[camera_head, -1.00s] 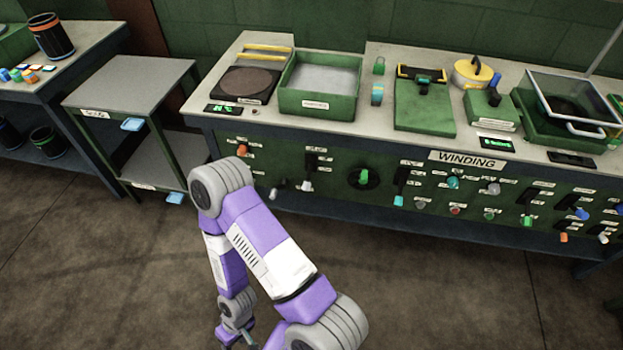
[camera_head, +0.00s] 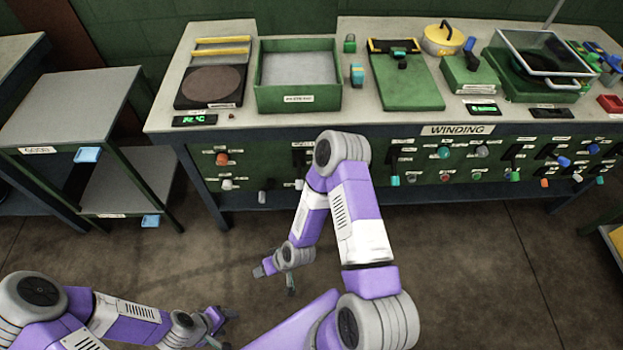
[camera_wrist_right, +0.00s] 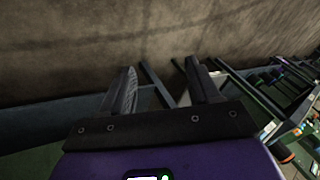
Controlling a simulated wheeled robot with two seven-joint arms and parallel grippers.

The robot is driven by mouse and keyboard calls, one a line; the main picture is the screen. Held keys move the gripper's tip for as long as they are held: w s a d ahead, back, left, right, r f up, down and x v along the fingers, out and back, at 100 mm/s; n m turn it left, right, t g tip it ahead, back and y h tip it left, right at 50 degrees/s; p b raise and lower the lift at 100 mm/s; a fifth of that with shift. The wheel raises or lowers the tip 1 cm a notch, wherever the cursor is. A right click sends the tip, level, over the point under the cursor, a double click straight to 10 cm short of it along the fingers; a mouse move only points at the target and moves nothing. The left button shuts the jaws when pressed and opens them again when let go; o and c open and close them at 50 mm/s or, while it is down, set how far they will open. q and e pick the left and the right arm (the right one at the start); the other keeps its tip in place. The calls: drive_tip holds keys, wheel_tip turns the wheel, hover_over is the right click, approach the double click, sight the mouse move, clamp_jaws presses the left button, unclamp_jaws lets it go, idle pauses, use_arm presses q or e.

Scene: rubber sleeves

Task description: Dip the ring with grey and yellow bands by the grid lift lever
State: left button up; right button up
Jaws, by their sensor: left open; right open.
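I cannot make out a ring with grey and yellow bands. My left gripper (camera_head: 224,326) is open, low at the bottom of the head view. My right gripper (camera_head: 276,278) is low in front of the bench; in the right wrist view (camera_wrist_right: 165,85) it is open and empty.
The bench (camera_head: 245,122) bears a dark round plate (camera_head: 211,84), a green press-like plate (camera_head: 410,92), a yellow round pot (camera_head: 442,40) and a framed glass lid (camera_head: 545,54). A grey shelf cart (camera_head: 70,105) stands at left. The floor before the bench is clear.

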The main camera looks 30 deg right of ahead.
drive_tip(key=w+d+f+t+h, duration=0.1)
drive_tip(key=w+d+f+t, duration=0.1)
drive_tip(key=w+t, duration=0.65)
drive_tip(key=m+t+h+p, duration=0.1)
drive_tip(key=m+t+h, duration=0.25)
drive_tip(key=h, duration=1.05)
approach(300, 182)
drive_tip(key=w, duration=0.3)
drive_tip(key=shift+m+g, duration=0.35)
drive_tip(key=shift+g, duration=0.15)
drive_tip(key=x, duration=0.2)
drive_tip(key=b+x, duration=0.1)
drive_tip(key=x, duration=0.1)
drive_tip(key=d+b+x, duration=0.1)
drive_tip(key=x, duration=0.2)
drive_tip(key=shift+s+f, duration=0.35)
drive_tip(key=shift+f, duration=0.05)
drive_tip(key=shift+w+d, duration=0.3)
drive_tip(key=shift+w, duration=0.1)
drive_tip(key=shift+r, duration=0.1)
drive_tip(key=shift+c, duration=0.2)
clamp_jaws()
